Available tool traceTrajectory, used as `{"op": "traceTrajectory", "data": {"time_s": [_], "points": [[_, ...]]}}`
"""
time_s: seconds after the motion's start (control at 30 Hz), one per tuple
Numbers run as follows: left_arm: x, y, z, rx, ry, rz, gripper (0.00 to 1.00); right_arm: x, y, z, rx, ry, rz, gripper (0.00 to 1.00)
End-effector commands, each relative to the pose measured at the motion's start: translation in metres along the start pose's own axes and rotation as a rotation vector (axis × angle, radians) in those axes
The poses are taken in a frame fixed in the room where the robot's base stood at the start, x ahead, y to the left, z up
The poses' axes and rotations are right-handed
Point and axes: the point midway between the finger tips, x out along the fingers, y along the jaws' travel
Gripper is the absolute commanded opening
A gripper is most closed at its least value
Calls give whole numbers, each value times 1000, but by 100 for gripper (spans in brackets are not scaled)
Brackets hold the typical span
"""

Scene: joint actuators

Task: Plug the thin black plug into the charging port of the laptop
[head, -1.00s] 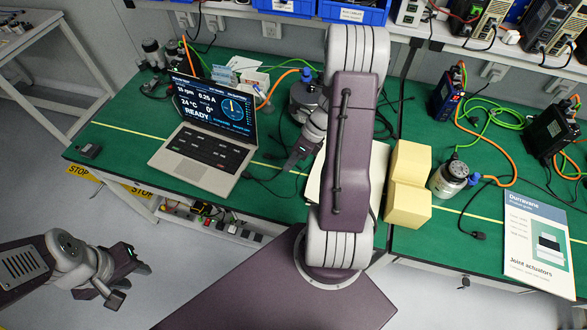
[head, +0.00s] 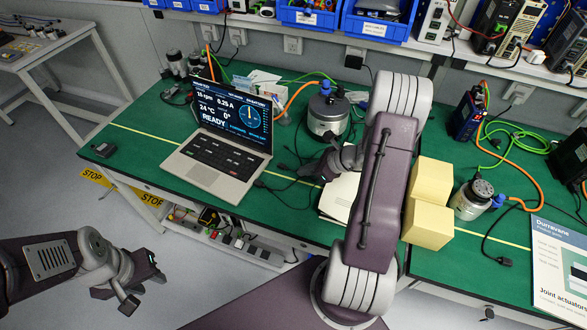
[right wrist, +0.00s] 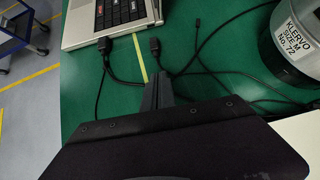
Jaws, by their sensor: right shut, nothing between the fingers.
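The open laptop (head: 222,150) stands on the green bench, screen lit; its side edge shows at the top of the right wrist view (right wrist: 110,28). Its charging port cannot be made out. A slim black cable end (right wrist: 197,22), apparently the thin plug, lies to the right of two thicker black connectors, one (right wrist: 104,46) near the laptop edge and one (right wrist: 155,46) just beyond my fingertips. My right gripper (right wrist: 158,82) is shut and empty, low over the bench beside the laptop. My left gripper (head: 140,285) hangs over the floor, away from the bench; its opening is unclear.
A grey round actuator (head: 328,115) stands behind my right gripper. Pale papers (head: 338,198), yellow blocks (head: 428,205), another actuator (head: 471,199) and a booklet (head: 562,265) lie to the right. Loose cables cross the bench. The bench left of the laptop is mostly clear.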

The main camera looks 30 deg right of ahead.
Motion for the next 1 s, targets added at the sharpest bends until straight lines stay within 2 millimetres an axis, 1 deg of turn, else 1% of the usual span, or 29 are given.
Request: {"op": "traceTrajectory", "data": {"time_s": [0.03,0.1,0.2,0.37,0.67,0.77,0.9,1.0], "points": [[3,0,0,0,0,0,36,11,1,1,-3,0,3,0],[0,0,0,0,0,0,36,17,1,12,-4,1,2,0],[-1,0,0,0,0,0,36,26,0,22,-4,0,1,0],[-1,0,0,0,0,0,36,32,0,28,-1,0,0,0],[-1,0,0,0,0,0,36,33,0,29,0,0,0,0],[1,0,0,0,0,0,36,40,0,35,-4,1,0,0],[4,0,0,0,0,0,36,56,0,50,-4,1,1,0],[4,0,0,0,0,0,36,61,0,56,-2,1,0,0]]}}
